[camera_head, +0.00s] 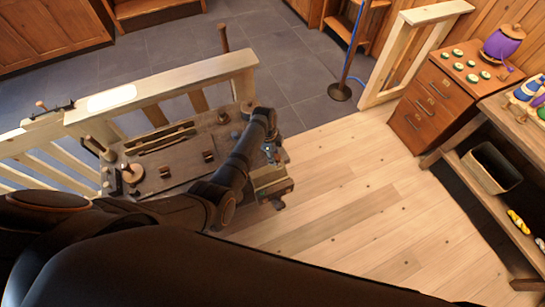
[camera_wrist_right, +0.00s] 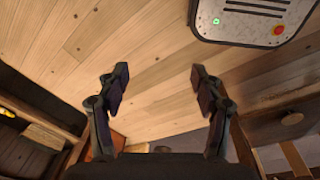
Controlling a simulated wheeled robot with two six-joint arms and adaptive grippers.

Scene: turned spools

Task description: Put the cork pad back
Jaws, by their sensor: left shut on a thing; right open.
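My left gripper (camera_head: 268,153) is at the right end of the dark wooden workbench (camera_head: 180,172) in the head view. It is shut on a small tan piece (camera_head: 266,173), which looks like the cork pad. The piece is partly hidden and small, so its outline and whether it touches the bench are hard to tell. My right gripper (camera_wrist_right: 160,88) is open in the right wrist view, with nothing between its fingers and plank floor beyond them.
A pale wooden rail (camera_head: 165,90) runs behind the bench. A drawer cabinet (camera_head: 437,105) with a purple lidded pot (camera_head: 503,45) stands at the right, beside a shelf table holding a dark bin (camera_head: 490,168). A thin post (camera_head: 350,50) stands at the back. The plank floor (camera_head: 350,190) between is clear.

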